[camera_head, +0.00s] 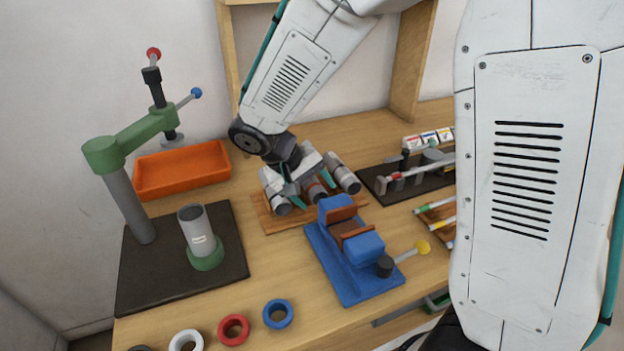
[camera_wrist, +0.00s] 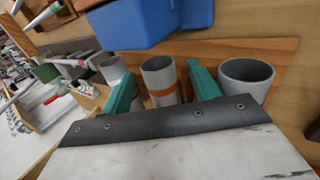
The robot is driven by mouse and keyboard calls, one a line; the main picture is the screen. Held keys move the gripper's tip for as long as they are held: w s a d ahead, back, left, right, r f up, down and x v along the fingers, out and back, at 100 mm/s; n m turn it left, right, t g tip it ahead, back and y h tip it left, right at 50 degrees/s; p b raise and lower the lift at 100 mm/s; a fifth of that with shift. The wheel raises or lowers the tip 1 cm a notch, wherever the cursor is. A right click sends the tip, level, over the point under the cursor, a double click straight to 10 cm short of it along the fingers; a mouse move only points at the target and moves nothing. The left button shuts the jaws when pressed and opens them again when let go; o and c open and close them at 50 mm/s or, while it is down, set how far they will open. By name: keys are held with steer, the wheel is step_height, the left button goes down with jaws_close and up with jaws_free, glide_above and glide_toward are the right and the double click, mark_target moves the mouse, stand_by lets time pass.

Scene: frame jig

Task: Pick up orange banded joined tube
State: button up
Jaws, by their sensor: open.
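My gripper (camera_wrist: 163,88) is open, with one teal finger on each side of this tube. In the head view, my gripper (camera_head: 308,186) is down at the rack and covers part of the tubes. I cannot tell whether the fingers touch the tube.
Grey tubes stand close on both sides, left (camera_wrist: 112,68) and right (camera_wrist: 246,78) in the wrist view. A blue vise (camera_head: 350,255) is just in front of the rack. A green press (camera_head: 130,150) and an orange tray (camera_head: 182,170) are to the left.

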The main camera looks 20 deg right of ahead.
jaws_close()
steer(key=shift+r, duration=0.1)
